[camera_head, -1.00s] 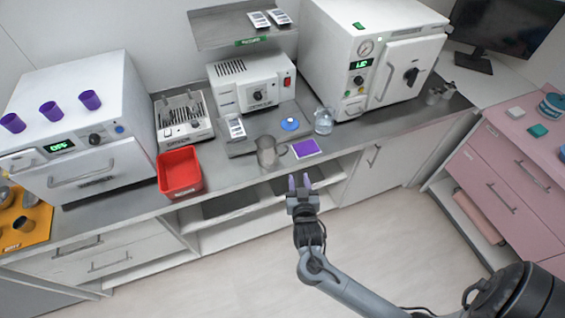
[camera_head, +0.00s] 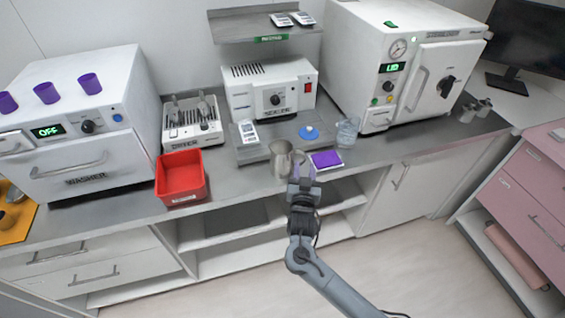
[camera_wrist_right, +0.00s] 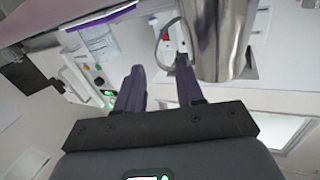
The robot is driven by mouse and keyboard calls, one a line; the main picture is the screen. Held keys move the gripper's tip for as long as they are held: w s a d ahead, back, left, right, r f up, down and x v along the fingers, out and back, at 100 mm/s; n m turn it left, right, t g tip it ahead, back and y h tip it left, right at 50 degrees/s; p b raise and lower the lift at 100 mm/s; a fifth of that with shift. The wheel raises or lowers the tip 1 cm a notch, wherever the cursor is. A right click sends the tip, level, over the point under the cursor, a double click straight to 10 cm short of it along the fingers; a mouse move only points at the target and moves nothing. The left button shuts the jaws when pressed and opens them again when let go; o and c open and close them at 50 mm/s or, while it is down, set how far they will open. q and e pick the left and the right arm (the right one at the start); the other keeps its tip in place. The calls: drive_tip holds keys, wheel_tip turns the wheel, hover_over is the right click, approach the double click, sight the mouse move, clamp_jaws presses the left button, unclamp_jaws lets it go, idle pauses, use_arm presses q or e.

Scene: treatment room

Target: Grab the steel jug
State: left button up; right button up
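The steel jug (camera_head: 280,162) stands upright near the front edge of the grey counter, its handle toward the right in the head view. In the right wrist view its metal body (camera_wrist_right: 222,40) fills the upper right, and its thin curved handle (camera_wrist_right: 161,42) shows beside it. My right gripper (camera_head: 302,174) is at the counter's front edge, just right of the jug body. Its purple fingers (camera_wrist_right: 160,72) are apart, with the handle near the fingertips; no grip on it shows. My left gripper is not in view.
A purple-topped pad (camera_head: 326,159) lies close to the right of the gripper, with a glass beaker (camera_head: 347,132) behind it. A sealing machine (camera_head: 271,88) stands behind the jug. A red bin (camera_head: 181,178) is to the left; the counter between bin and jug is mostly clear.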

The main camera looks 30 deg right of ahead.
drive_tip(key=shift+b+x, duration=0.6)
drive_tip(key=shift+x, duration=2.45)
drive_tip(key=shift+s+d+f, duration=0.1)
drive_tip(key=shift+f, duration=0.1)
clamp_jaws()
